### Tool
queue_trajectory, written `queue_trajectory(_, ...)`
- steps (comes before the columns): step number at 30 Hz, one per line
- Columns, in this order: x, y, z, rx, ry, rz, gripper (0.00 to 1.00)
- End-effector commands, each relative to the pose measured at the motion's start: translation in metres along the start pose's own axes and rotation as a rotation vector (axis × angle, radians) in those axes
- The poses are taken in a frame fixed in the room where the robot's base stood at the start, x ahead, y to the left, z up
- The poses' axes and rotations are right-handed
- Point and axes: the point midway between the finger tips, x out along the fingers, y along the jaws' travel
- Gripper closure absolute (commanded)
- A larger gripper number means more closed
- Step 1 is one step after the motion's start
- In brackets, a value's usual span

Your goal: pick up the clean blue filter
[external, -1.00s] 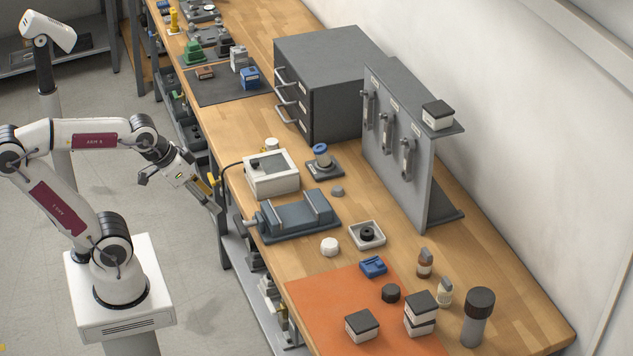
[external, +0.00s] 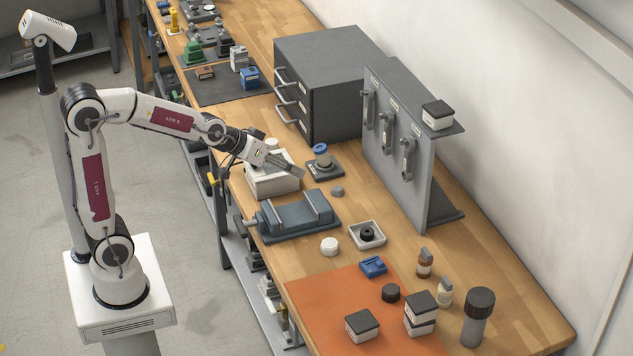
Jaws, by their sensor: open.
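A round part with a blue ring top (external: 321,150) and a pale body stands upright on a dark square base (external: 326,170); it looks like the blue filter, but I cannot tell whether it is clean. My gripper (external: 294,171) is open and empty. It appears over the right side of the white box, just left of the blue-topped part and apart from it. The gap between the fingers is hard to make out at this angle. A blue block (external: 373,266) lies at the back edge of the orange mat.
The white box (external: 272,186) is under my gripper. A grey vise (external: 298,217) stands in front, a dark drawer cabinet (external: 325,80) behind, and a grey panel with handles (external: 400,150) to the right.

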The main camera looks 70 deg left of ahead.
Motion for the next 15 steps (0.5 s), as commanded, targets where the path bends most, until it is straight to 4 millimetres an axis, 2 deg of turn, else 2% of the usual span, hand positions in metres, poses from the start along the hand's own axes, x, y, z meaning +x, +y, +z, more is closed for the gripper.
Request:
queue_trajectory(3, 0.025, -0.009, -0.013, -0.036, 0.034, -0.019, 0.52)
queue_trajectory(15, 0.098, -0.052, -0.048, -0.146, 0.167, -0.103, 0.52)
